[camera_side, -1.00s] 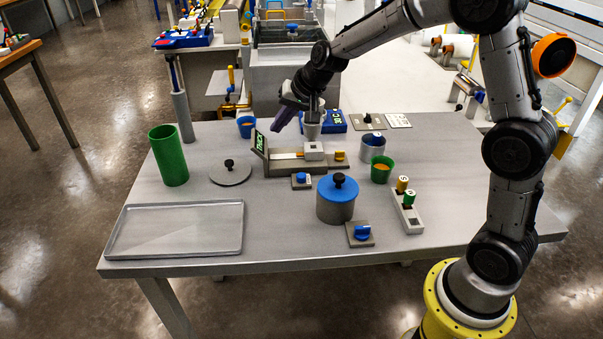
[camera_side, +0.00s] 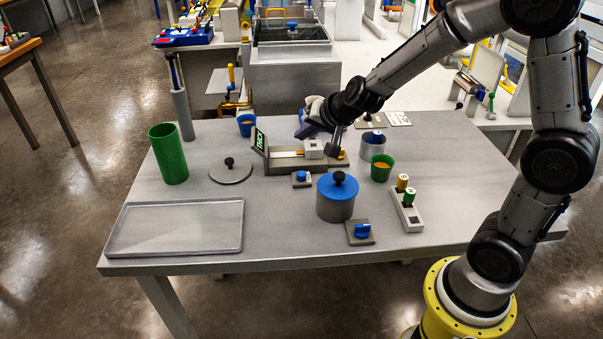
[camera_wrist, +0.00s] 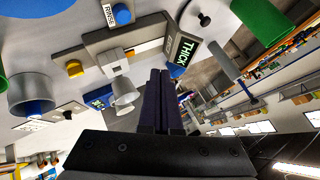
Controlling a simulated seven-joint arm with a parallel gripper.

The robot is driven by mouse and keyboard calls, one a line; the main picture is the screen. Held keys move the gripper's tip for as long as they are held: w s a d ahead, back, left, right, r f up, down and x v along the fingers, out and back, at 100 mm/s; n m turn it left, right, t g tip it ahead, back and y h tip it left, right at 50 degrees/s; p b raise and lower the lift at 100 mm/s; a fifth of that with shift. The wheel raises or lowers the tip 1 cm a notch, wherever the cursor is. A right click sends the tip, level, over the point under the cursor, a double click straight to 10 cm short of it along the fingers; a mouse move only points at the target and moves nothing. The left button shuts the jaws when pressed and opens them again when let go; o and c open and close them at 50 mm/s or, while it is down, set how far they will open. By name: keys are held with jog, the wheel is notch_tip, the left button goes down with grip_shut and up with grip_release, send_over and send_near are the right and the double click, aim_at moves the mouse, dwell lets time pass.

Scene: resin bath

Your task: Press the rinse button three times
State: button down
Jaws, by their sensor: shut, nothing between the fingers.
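The rinse button is a blue cap on a small grey base (camera_side: 301,175), in front of the grey device with the THICK display. In the wrist view the button (camera_wrist: 122,14) is at the top edge, beside a RINSE label (camera_wrist: 109,14). My gripper (camera_side: 299,135) has dark purple fingers, closed together and empty. In the side view they slant down to the left, above and behind the grey device, apart from the button. In the wrist view the fingertips (camera_wrist: 160,72) are below the THICK display (camera_wrist: 190,45).
A blue-lidded pot (camera_side: 336,205) stands right of the button. A blue knob (camera_side: 361,231) is nearer the front. The grey device (camera_side: 285,165) lies between my gripper and the button. A green cup (camera_side: 381,173), green cylinder (camera_side: 168,157) and empty tray (camera_side: 175,232) stand around.

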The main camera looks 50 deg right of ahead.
aim_at(304, 176)
jog(key=shift+f, duration=0.1)
jog(key=shift+f, duration=4.25)
jog(key=shift+f, duration=0.1)
jog(key=shift+f, duration=0.35)
